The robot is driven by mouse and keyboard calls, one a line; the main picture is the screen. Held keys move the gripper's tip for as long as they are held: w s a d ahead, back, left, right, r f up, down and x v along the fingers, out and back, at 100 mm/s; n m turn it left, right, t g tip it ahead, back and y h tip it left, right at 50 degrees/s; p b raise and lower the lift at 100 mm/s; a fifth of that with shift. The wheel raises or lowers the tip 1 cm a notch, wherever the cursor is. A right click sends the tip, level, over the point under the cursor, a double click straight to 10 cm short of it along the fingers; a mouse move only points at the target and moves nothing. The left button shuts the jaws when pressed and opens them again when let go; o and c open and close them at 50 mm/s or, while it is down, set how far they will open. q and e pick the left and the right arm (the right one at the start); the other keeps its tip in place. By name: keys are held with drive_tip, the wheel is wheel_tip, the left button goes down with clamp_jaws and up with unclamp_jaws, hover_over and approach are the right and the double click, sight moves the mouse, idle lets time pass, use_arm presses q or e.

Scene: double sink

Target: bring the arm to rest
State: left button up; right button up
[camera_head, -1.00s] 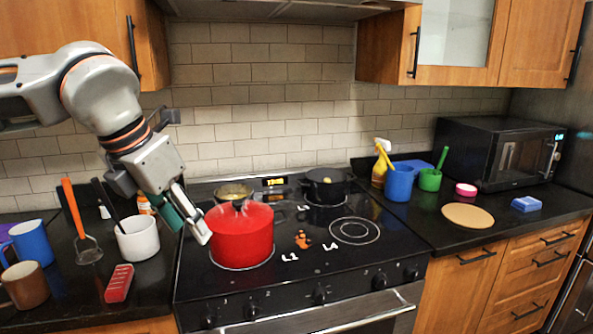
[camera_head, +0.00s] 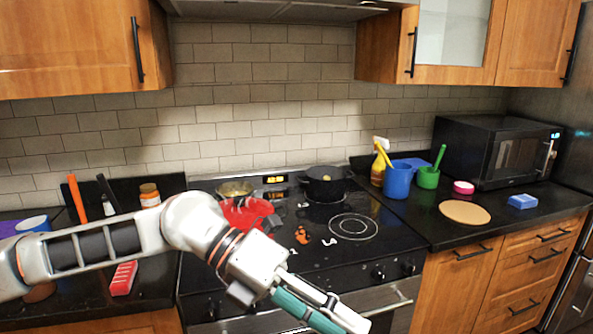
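My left arm comes in low from the left across the front of the counter and stove. My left gripper (camera_head: 325,315) is in front of the oven, at the bottom edge of the view, pointing down and to the right. Its teal and pale fingers lie close together, and I cannot tell whether they are fully shut; I see nothing held. A red pot (camera_head: 246,211) on the stove is partly hidden behind the arm. My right gripper is not in view.
The black stove (camera_head: 300,262) holds a black pot (camera_head: 325,184) at the back. A red sponge-like brush (camera_head: 123,278) lies on the left counter. Blue (camera_head: 398,182) and green (camera_head: 428,178) cups stand on the right counter near a microwave (camera_head: 497,152). The right counter's front is mostly clear.

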use_arm(q)
drive_tip(key=s+d+r+n+g+h, duration=0.1)
drive_tip(key=s+d+r+n+h, duration=0.15)
drive_tip(key=d+h, duration=0.25)
drive_tip(key=w+a+r+n+t+h, duration=0.1)
drive_tip(key=w+r+n+t+h, duration=0.1)
drive_tip(key=w+n+t+h, duration=0.5)
drive_tip(key=w+a+f+n+t+y, duration=0.4)
drive_tip(key=a+f+n+t+y, duration=0.15)
drive_tip(key=f+n+t, duration=0.35)
drive_tip(key=w+a+f+n+t+y, duration=0.5)
drive_tip(key=f+n, duration=0.3)
drive_tip(key=n, duration=0.3)
drive_tip(key=s+a+f+n+g+y, duration=0.1)
drive_tip(key=s+a+f+n+y, duration=0.25)
drive_tip(key=a+f, duration=0.45)
drive_tip(key=s+a+f+n+y, duration=0.3)
drive_tip(key=a+f+n+y, duration=0.1)
drive_tip(key=f, duration=0.7)
drive_tip(key=s+a+f+n+g+y, duration=0.2)
drive_tip(key=s+a+f+g, duration=0.2)
drive_tip(key=s+a+f, duration=0.3)
drive_tip(key=s+f, duration=0.5)
drive_tip(key=f, duration=0.1)
drive_tip(key=shift+f+n+y, duration=0.25)
drive_tip(key=shift+n+y, duration=0.15)
drive_tip(key=shift+a, duration=0.1)
